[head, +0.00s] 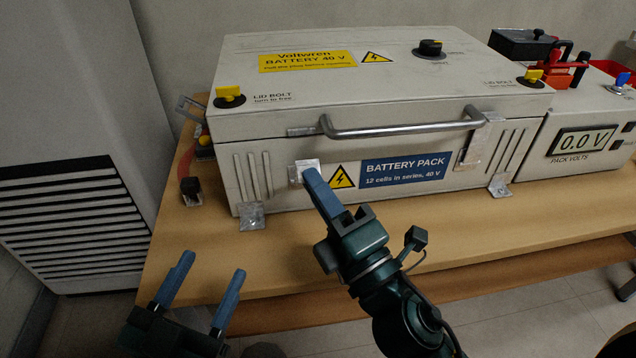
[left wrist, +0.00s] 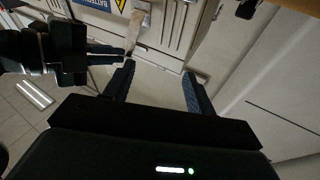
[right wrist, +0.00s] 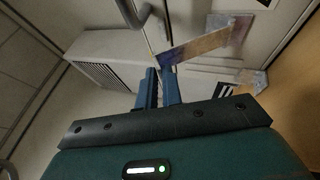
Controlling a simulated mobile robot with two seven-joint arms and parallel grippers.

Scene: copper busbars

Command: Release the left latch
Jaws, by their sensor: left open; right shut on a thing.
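The left latch (head: 304,167) is a pale metal strip on the front of the battery box (head: 230,120), left of the warning triangle. It also shows in the left wrist view (left wrist: 136,30) and right wrist view (right wrist: 205,42). My right gripper (head: 310,176) is shut on the left latch's end, its blue fingertips covering part of it. In the right wrist view its fingers (right wrist: 163,86) are close together at the strip. The right latch (head: 470,148) lies against the box front. My left gripper (head: 203,288) is open and empty, low in front of the table.
A metal handle (head: 400,129) juts out above the latches. Yellow lid bolts (head: 229,94) sit at the lid corners. A meter box reading 0.0 V (head: 585,140) stands at the right. A vented cabinet (head: 60,200) stands at the left. The table front (head: 450,220) is clear.

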